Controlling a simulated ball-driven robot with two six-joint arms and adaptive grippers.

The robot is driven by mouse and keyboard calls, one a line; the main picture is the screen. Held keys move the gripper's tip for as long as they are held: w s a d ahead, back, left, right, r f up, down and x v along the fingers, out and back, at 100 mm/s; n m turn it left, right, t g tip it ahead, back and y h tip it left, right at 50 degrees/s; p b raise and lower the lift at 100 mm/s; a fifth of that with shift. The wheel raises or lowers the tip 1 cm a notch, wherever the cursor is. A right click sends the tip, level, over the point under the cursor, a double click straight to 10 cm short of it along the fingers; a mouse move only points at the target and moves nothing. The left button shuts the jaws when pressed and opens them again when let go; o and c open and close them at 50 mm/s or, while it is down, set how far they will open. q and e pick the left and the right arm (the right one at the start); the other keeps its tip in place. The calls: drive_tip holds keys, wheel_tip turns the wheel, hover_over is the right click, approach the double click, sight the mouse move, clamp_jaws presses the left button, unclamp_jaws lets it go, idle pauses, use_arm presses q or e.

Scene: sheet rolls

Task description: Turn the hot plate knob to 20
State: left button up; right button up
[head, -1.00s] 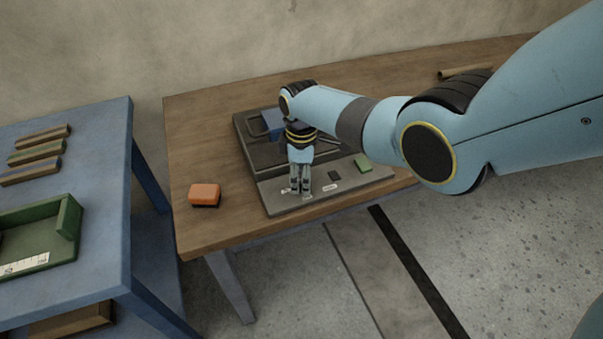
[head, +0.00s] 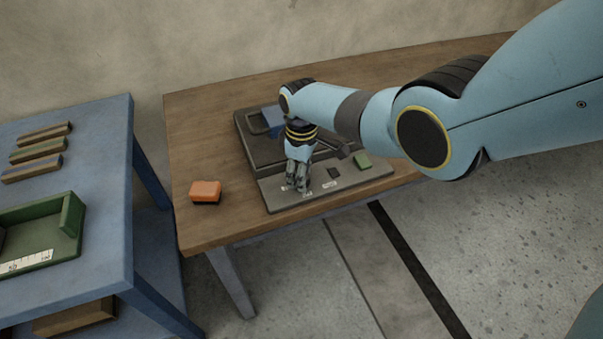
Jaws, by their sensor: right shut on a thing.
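The hot plate (head: 282,201) is a grey and dark unit on the wooden table, with a light front panel. My right gripper (head: 298,189) points down at the left part of that panel. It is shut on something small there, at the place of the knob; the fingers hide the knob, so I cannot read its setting. Small pale labels (head: 330,184) show on the panel beside the fingers. My left gripper is not in view.
An orange block (head: 205,192) lies on the wooden table (head: 208,140) left of the hot plate. A blue table (head: 100,150) at the left holds a green tray (head: 70,222) and several striped bars (head: 38,155). My right arm spans the right side.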

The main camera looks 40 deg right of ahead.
drive_tip(key=o, duration=1.2)
drive_tip(key=shift+c, duration=0.2)
wheel_tip(320, 180, up, 12)
drive_tip(key=shift+f, duration=0.1)
drive_tip(key=s+f+m+b, duration=0.5)
drive_tip(key=s+f+b, duration=0.9)
drive_tip(key=s+f, duration=3.3)
drive_tip(key=shift+s+f+m+t+h, duration=0.15)
drive_tip(key=shift+f+m+t+h, duration=0.2)
drive_tip(key=shift+m+t+h, duration=0.05)
